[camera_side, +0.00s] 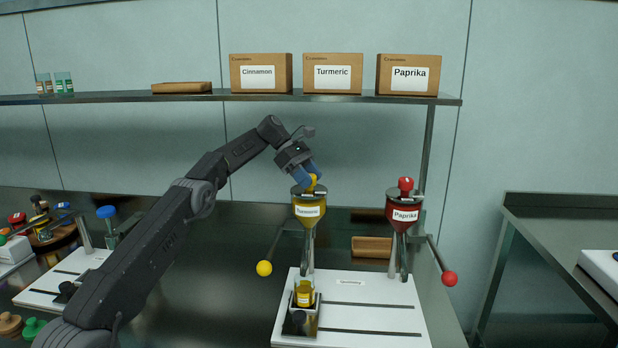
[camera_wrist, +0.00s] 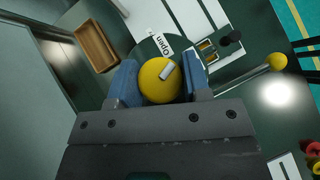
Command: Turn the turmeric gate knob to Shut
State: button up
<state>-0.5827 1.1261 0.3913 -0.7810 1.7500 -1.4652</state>
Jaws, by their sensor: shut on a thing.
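The turmeric gate knob (camera_wrist: 154,86) is a yellow round knob with a pale pointer mark. In the side view it (camera_side: 311,181) sits on top of the yellow hopper (camera_side: 307,212) labelled Turmeric. My gripper (camera_side: 306,175) comes down from above and is shut on the knob, with blue fingertips on both sides. The fingers (camera_wrist: 157,86) also show in the wrist view. There the pointer mark aims to the upper right, and a label reading Open (camera_wrist: 163,44) lies just past the knob. No Shut label can be read.
The red paprika hopper (camera_side: 405,212) with its red knob (camera_side: 405,184) stands to the right. A jar of yellow powder (camera_side: 304,294) stands below the turmeric hopper on a white base (camera_side: 375,300). Yellow (camera_side: 264,268) and red (camera_side: 449,279) ball-ended levers stick out sideways. Labelled boxes stand on the shelf (camera_side: 230,97) above.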

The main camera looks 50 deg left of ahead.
jog(key=o, duration=0.9)
jog(key=shift+n+t, duration=0.3)
jog(key=shift+n, duration=0.1)
jog(key=n+t+y, duration=0.1)
jog(key=n, duration=0.1)
jog(key=n+t+y, duration=0.2)
jog(key=n, duration=0.1)
jog(key=shift+d+n, duration=0.1)
jog(key=shift+n, duration=0.2)
jog(key=n+t+y, duration=0.1)
jog(key=n+y, duration=0.2)
jog(key=n, duration=0.1)
jog(key=shift+t, duration=0.3)
jog(key=n+y, duration=0.2)
jog(key=n, duration=0.1)
jog(key=v, duration=1.4)
jog(key=shift+s+d+f+m+g, duration=0.3)
jog(key=shift+s+d+f+m, duration=0.15)
jog(key=shift+s+d+m, duration=2.35)
jog(key=shift+s+d+f+m+g, duration=0.4)
jog(key=shift+s+d+m, duration=1.5)
jog(key=shift+d+m, duration=1.75)
jog(key=shift+s+d+f+m+g, duration=0.2)
jog(key=shift+s+d+f+m, duration=0.3)
jog(key=shift+s+d+m, duration=2.3)
